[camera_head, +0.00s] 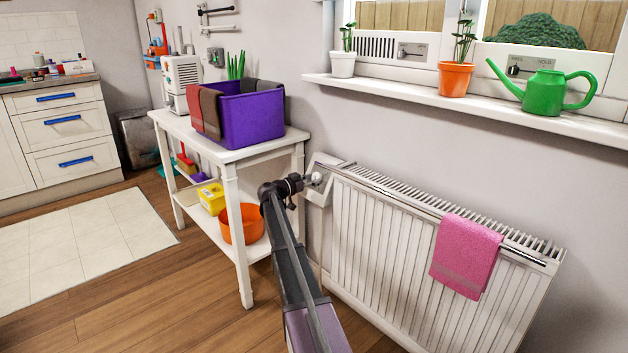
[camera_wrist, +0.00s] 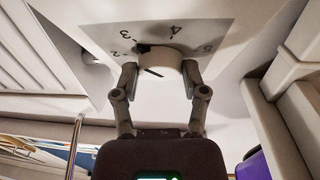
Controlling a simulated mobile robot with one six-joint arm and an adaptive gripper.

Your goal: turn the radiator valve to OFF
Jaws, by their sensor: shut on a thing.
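The radiator valve (camera_wrist: 162,62) is a white round knob in front of a pale scale plate (camera_wrist: 205,38) marked with numbers; 2, 3, 4 and 5 are readable, and no OFF mark can be made out. A black pointer (camera_wrist: 144,48) sits by the 3, and a dark line crosses the knob's face. My gripper (camera_wrist: 159,78) has one finger on each side of the knob and is shut on it. In the head view my gripper (camera_head: 306,183) reaches the valve (camera_head: 317,178) at the radiator's left end; my arm partly hides that area.
The white radiator (camera_head: 400,260) carries a pink towel (camera_head: 466,255) on its rail. A white table (camera_head: 232,160) with a purple bin (camera_head: 252,117) stands close at the left. Above, the windowsill (camera_head: 400,92) holds two potted plants and a green watering can (camera_head: 545,92). Wooden floor in front is clear.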

